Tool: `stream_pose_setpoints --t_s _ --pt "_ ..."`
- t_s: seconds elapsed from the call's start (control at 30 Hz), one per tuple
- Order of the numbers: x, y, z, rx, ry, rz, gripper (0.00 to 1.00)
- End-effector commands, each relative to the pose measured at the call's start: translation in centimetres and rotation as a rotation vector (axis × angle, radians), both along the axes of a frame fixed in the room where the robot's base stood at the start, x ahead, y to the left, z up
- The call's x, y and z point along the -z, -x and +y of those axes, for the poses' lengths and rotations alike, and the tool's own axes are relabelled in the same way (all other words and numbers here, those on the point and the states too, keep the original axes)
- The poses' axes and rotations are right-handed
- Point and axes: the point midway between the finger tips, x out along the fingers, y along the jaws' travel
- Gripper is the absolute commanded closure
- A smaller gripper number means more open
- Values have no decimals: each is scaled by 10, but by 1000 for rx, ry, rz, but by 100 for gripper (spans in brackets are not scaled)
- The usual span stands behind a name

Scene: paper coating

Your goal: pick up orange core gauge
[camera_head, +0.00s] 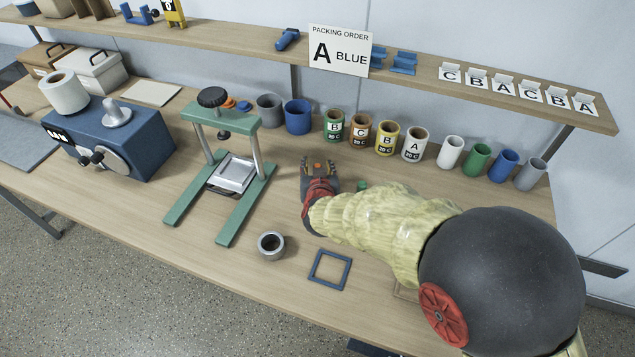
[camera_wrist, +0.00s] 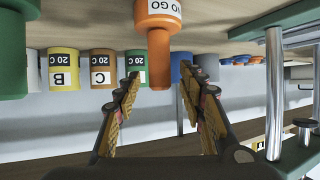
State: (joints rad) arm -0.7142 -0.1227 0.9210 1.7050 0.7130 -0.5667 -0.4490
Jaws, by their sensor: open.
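The orange core gauge (camera_wrist: 160,55) has a wide body with a white label ending in "O GO" and a narrower orange handle. In the wrist view, which is upside down, it stands on the table with its handle towards my gripper (camera_wrist: 160,75). My gripper is open and empty, with one finger on each side of the handle in the picture. I cannot tell how deep the handle lies between the fingertips. In the head view my gripper (camera_head: 319,167) is over the table right of the green press and hides most of the gauge.
A green gauge (camera_wrist: 12,55) stands close beside it. Behind are labelled cups, including a green one (camera_head: 334,125), and a blue cup (camera_head: 298,116). The green press (camera_head: 223,120) stands left. A grey ring (camera_head: 271,244) and a blue square frame (camera_head: 330,270) lie in front.

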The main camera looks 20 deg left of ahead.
Motion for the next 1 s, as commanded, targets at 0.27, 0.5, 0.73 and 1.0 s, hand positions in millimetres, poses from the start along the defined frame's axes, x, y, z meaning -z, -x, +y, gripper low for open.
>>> stream_pose_setpoints --t_s 0.27,0.5,0.73,1.0 --pt "0 0 0 0 0 0 69" --pt "0 1 0 0 0 0 83" --pt "0 1 0 0 0 0 96" --pt "0 1 0 0 0 1 100"
